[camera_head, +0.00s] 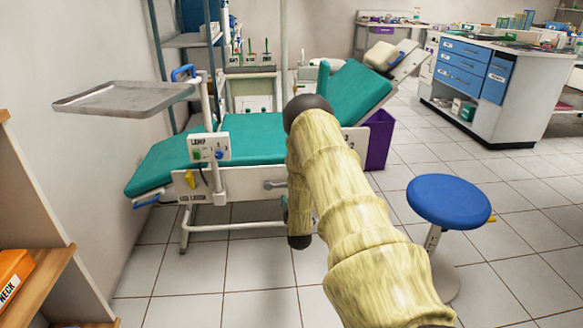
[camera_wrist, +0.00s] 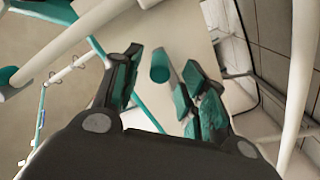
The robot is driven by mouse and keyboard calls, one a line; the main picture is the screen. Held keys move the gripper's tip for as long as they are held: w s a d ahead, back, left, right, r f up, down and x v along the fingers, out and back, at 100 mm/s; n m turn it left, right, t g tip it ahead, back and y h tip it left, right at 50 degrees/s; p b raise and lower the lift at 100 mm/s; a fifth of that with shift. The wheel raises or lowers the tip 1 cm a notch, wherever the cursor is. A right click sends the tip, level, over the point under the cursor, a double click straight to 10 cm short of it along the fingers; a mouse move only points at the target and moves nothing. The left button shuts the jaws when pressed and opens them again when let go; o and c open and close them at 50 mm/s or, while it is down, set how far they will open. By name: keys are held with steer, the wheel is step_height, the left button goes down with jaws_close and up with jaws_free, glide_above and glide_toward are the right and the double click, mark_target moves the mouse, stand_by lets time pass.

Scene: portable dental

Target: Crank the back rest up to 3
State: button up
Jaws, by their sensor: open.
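The teal dental chair (camera_head: 245,136) stands against the wall, with its back rest (camera_head: 352,92) tilted up at the right end. A grey lever-like part (camera_head: 275,184) shows on the pale side frame, just left of my arm. My sleeved arm covers the frame to its right, so the crank and any number scale there cannot be read. My gripper is hidden in the head view. In the wrist view my gripper (camera_wrist: 165,92) is open, its fingers spread. A teal round-ended piece (camera_wrist: 160,74), perhaps a handle grip, shows between and beyond the fingers; contact cannot be told.
A grey tray (camera_head: 122,98) on a post overhangs the chair's left end. A blue stool (camera_head: 448,200) stands close right of my arm. A purple bin (camera_head: 380,140) stands behind the arm. A wooden shelf (camera_head: 45,262) is at left. Tiled floor is free in front of the chair.

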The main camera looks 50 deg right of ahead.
steer(key=v, duration=0.8)
steer(key=shift+d, duration=0.1)
